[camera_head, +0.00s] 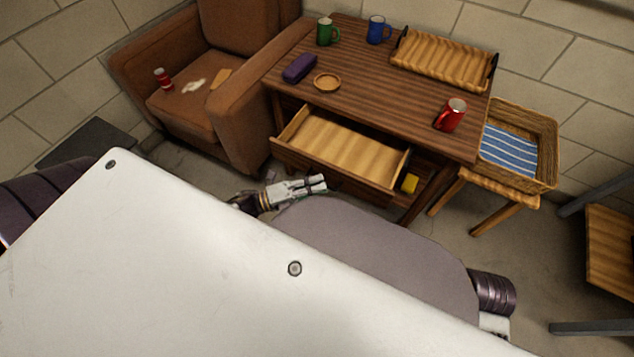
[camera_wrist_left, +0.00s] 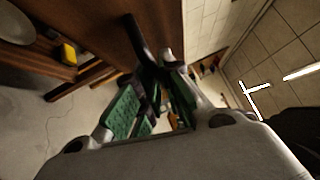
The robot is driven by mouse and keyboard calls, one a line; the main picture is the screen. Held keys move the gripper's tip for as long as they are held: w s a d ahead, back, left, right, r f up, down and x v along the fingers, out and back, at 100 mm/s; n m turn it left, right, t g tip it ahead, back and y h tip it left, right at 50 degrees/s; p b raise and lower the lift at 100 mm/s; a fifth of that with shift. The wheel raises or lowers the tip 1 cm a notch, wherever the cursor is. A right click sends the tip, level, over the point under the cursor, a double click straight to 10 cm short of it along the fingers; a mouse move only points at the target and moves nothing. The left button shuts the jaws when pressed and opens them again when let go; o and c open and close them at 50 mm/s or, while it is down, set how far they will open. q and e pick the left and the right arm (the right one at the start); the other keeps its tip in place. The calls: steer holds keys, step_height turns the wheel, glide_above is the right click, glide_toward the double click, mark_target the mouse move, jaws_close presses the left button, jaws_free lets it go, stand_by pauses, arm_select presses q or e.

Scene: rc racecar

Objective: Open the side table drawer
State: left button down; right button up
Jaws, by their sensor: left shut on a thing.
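The wooden side table (camera_head: 375,75) stands against the back wall. Its drawer (camera_head: 335,147) is pulled well out, and its pale inside looks empty. My left gripper (camera_head: 318,184) is low in front of the drawer's front panel. In the left wrist view my left gripper (camera_wrist_left: 155,85), with green pads, is shut on a dark bar-shaped handle (camera_wrist_left: 137,36) at the brown drawer front (camera_wrist_left: 100,25). In the head view the handle is hidden. My right gripper is not seen.
A green mug (camera_head: 326,32), blue mug (camera_head: 377,30), red mug (camera_head: 450,115), purple case (camera_head: 299,68), small dish (camera_head: 327,82) and wooden tray (camera_head: 443,60) are on the tabletop. An armchair (camera_head: 235,125) stands close on the left, a wicker basket (camera_head: 547,150) on the right.

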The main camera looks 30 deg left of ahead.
arm_select(q)
steer(key=c, duration=1.6)
jaws_free()
steer(key=shift+o, duration=0.2)
steer(key=v, duration=1.2)
